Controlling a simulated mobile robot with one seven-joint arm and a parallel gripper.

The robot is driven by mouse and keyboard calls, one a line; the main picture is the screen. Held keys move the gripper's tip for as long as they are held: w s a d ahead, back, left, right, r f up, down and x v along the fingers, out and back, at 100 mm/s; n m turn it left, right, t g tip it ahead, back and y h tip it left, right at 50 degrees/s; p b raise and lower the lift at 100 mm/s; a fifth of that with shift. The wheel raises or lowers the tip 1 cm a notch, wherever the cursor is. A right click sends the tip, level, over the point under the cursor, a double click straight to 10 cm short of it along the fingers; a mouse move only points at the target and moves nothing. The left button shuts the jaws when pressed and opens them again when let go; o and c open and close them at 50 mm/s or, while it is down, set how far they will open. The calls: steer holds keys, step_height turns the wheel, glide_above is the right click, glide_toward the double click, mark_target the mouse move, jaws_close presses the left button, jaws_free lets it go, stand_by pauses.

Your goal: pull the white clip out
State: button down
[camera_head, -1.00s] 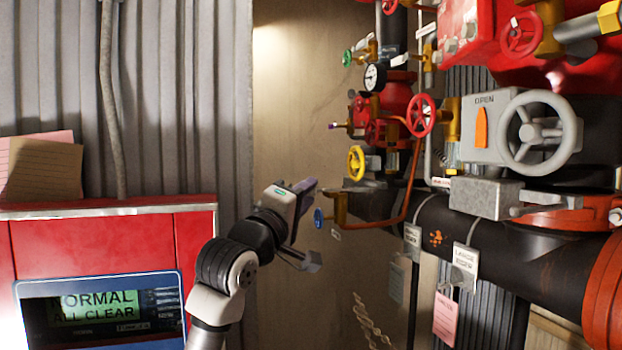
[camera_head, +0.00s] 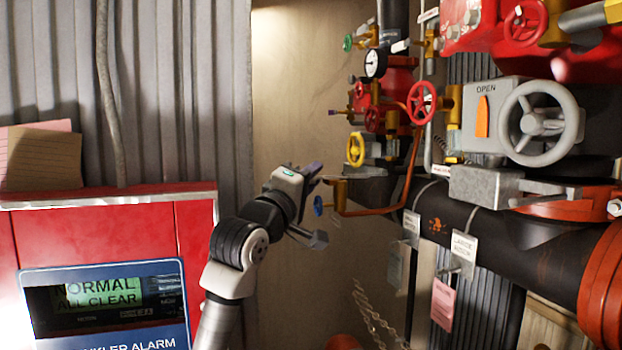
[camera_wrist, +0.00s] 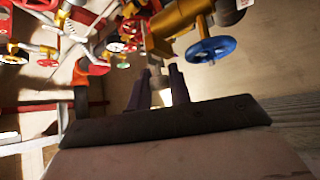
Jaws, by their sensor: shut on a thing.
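My gripper (camera_head: 318,168) reaches in from the left in the head view, beside the blue handwheel valve. In the wrist view its two dark purple fingers (camera_wrist: 161,72) stand close together, their tips near a yellow valve body. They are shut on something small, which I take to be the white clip. The clip itself is not clearly visible. A bright white patch shows between the fingers lower down, and I cannot tell whether it is clip or lit background.
The blue handwheel (camera_head: 319,205) is right beside the fingers, and it also shows in the wrist view (camera_wrist: 211,50). A yellow handwheel (camera_head: 356,149), red handwheels and a gauge (camera_head: 375,63) stand to the right. A red alarm panel (camera_head: 110,240) is at the left.

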steer(key=a, duration=0.1)
steer(key=a+b, duration=0.1)
steer(key=shift+s+a+f, duration=0.1)
steer(key=shift+s+a, duration=0.25)
steer(key=shift+s, duration=0.05)
steer(key=c, duration=1.7)
jaws_free()
steer(key=shift+o, duration=0.6)
steer(key=shift+s+a, duration=0.1)
steer(key=shift+a, duration=0.15)
steer(key=shift+d, duration=0.1)
steer(key=b+v, duration=0.6)
steer(key=v, duration=0.8)
